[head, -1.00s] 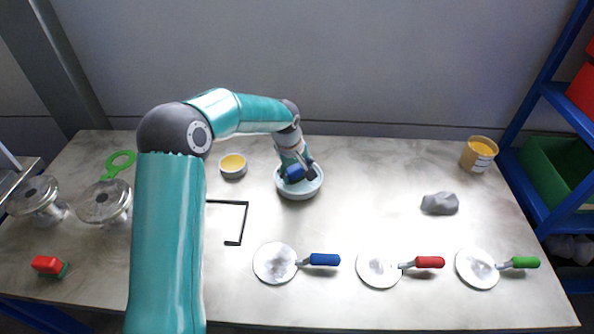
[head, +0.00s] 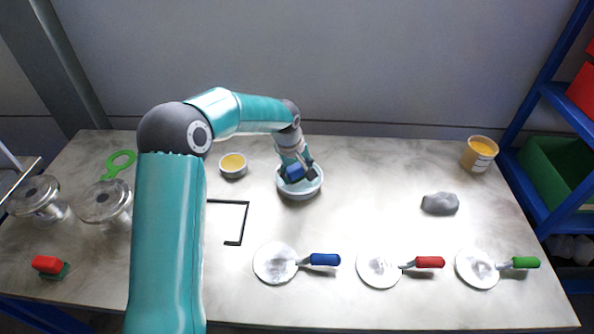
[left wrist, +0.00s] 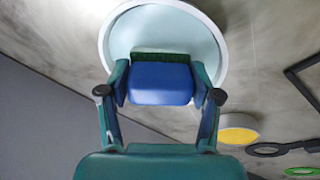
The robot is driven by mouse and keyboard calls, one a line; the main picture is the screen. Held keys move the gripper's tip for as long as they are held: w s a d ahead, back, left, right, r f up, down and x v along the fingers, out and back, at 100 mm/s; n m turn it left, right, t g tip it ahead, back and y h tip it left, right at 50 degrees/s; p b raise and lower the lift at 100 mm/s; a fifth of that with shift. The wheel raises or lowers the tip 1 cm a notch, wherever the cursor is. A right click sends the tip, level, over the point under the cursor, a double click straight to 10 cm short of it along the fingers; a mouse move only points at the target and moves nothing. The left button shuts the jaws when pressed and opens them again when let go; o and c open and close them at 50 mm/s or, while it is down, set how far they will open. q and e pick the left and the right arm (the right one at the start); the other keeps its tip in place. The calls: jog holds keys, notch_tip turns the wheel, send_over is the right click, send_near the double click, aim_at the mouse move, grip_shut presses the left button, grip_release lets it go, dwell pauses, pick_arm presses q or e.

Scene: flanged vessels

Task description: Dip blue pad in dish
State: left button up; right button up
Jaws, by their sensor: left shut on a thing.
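My left gripper (head: 297,176) is shut on the blue pad (head: 294,172) over the pale dish (head: 314,188) near the back middle of the table. In the left wrist view the blue pad (left wrist: 160,84) sits between the two fingers of the left gripper (left wrist: 160,95), with a dark green strip along its far edge. The dish (left wrist: 165,30) has a white rim and a light blue inside, and it lies behind the pad in that view. I cannot tell whether the pad touches the dish's bottom. My right gripper is not in view.
A small bowl with yellow contents (head: 233,166) stands left of the dish. A black angled frame (head: 246,222) lies in front. Glass flanged vessels (head: 103,203) and a red pad (head: 47,264) are at left. White discs with coloured-handled tools (head: 275,263) line the front; a grey lump (head: 440,204) lies right.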

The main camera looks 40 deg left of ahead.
aim_at(299, 164)
pick_arm(q)
jog(key=shift+w+p+v, duration=0.2)
jog(key=shift+p+v, duration=0.3)
jog(key=shift+v, duration=0.35)
jog(key=shift+w+p+v, duration=0.2)
jog(key=shift+p+v, duration=0.25)
jog(key=shift+v, duration=0.4)
jog(key=shift+w+p+v, duration=0.2)
jog(key=shift+p+v, duration=0.3)
jog(key=shift+v, duration=0.35)
jog(key=shift+r, duration=0.3)
jog(key=shift+w+p+v, duration=0.25)
jog(key=shift+p+v, duration=0.35)
jog(key=shift+v, duration=0.35)
jog(key=shift+w+p+v, duration=0.2)
jog(key=shift+p+v, duration=0.4)
jog(key=shift+v, duration=0.3)
jog(key=shift+r, duration=0.1)
